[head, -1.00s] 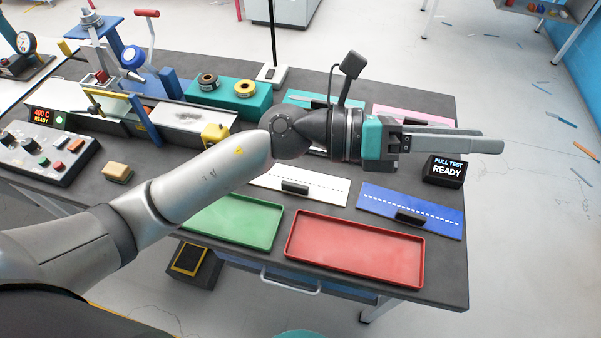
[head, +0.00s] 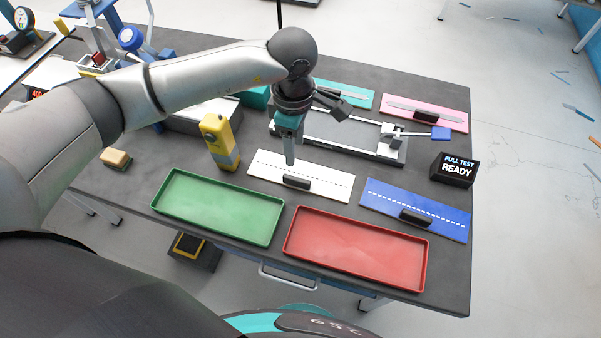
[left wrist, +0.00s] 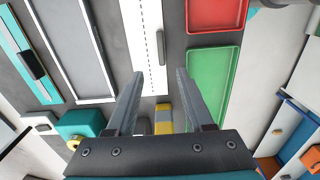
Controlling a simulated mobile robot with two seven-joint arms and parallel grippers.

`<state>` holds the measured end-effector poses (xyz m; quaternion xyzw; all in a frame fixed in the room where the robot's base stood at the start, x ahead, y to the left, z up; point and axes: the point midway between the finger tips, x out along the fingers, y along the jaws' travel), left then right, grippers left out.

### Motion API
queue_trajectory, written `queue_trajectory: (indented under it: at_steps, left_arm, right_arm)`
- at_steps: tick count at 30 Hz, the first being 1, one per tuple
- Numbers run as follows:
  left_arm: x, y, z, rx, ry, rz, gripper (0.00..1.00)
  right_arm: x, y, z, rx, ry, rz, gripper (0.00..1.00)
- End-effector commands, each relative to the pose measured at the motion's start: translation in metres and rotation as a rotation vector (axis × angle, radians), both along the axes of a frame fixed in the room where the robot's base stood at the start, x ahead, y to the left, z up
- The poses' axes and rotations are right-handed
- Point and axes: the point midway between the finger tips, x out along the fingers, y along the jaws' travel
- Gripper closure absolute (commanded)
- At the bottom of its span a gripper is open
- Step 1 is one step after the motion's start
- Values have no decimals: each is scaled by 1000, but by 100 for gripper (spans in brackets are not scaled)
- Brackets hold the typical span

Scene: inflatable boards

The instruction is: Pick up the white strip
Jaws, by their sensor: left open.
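The white strip (head: 326,184) lies flat on the dark bench, with a dashed line along it and a black grip block (head: 297,182) on it. It also shows in the left wrist view (left wrist: 148,50), running up from between the fingers, with its black block (left wrist: 160,46) beyond the fingertips. My left gripper (head: 290,162) points down above the strip, close to the black block; in the left wrist view its two fingers (left wrist: 155,78) are apart with nothing between them. Whether the fingertips touch the strip cannot be told. My right gripper is not in view.
A green tray (head: 218,208) and a red tray (head: 355,250) lie in front of the strip. A blue strip (head: 430,205) is to the right, a yellow-grey tool (head: 220,142) stands to the left, and a metal frame fixture (head: 350,137) lies behind. A pull test display (head: 455,168) stands at the right edge.

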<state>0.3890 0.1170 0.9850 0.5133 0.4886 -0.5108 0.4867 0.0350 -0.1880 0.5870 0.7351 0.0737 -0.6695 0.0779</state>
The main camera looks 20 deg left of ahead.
Motion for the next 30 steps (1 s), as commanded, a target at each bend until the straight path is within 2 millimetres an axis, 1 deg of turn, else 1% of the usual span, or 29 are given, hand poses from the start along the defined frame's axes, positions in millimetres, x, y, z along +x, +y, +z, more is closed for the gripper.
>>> queue_trajectory:
  at_steps: [1, 3, 7, 9, 14, 21, 24, 30]
  left_arm:
    - [-2, -1, -14, 0, 7, -1, 48]
    - [-2, -1, -28, -1, 6, 1, 48]
    - [-1, -1, -49, -3, 3, 0, 48]
    - [-1, -2, -56, -3, 2, -1, 48]
    - [-1, -2, -65, -4, 2, -1, 48]
    - [-3, -4, -99, -3, 3, 0, 48]
    - [-3, -4, -109, -5, 2, 0, 48]
    - [-3, -4, -113, -4, 0, -1, 48]
  right_arm:
    - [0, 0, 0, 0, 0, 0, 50]
    - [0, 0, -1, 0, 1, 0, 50]
    - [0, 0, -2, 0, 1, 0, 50]
    - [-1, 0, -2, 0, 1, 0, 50]
    - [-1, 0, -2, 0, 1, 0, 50]
    - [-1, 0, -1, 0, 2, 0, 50]
    - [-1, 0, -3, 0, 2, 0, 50]
    - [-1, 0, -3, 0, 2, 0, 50]
